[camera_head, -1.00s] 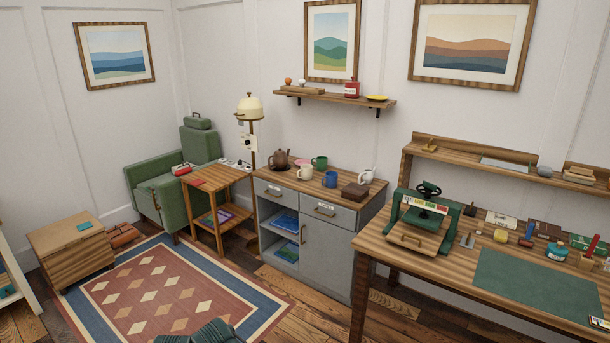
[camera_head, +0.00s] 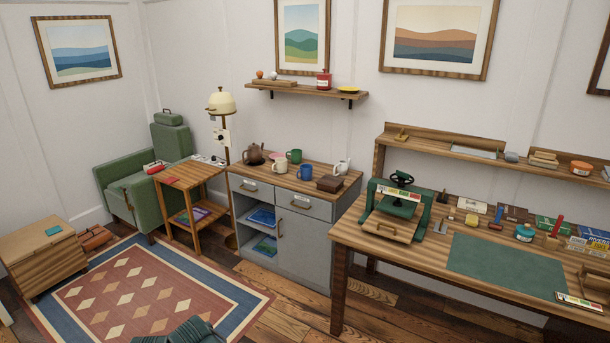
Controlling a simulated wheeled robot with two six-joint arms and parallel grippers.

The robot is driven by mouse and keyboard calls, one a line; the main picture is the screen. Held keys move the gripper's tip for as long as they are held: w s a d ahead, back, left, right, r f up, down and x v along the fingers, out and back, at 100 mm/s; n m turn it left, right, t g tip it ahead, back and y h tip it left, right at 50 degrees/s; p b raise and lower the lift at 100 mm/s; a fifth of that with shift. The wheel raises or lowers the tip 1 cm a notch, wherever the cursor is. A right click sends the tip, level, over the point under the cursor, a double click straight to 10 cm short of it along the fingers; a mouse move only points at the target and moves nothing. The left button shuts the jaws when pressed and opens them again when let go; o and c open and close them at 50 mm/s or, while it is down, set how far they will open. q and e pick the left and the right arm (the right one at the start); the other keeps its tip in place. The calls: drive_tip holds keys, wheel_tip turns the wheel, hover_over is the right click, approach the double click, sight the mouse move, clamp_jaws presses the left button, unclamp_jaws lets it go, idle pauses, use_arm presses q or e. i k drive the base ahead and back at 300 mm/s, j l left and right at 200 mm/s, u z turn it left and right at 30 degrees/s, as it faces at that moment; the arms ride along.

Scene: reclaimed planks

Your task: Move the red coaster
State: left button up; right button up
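A small flat red square, which looks like the red coaster (camera_head: 171,180), lies on the top of the wooden side table (camera_head: 194,176), near its left front corner. The table stands between the green armchair and the grey cabinet. A flat teal square (camera_head: 54,231) lies on a low wooden chest (camera_head: 42,255) at the far left. Neither of my grippers shows in the view.
The green armchair (camera_head: 145,185) stands behind the side table, with a patterned rug (camera_head: 140,290) in front. A grey cabinet (camera_head: 300,240) bears mugs and a teapot. A long workbench (camera_head: 390,245) fills the right. A dark green striped thing (camera_head: 195,333) shows at the bottom edge.

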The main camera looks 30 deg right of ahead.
sight(169, 180)
drive_tip(key=i+z, duration=0.1)
drive_tip(key=i, duration=4.85)
drive_tip(key=i+l+u, duration=0.15)
drive_tip(key=i+u, duration=0.25)
drive_tip(key=i, duration=0.15)
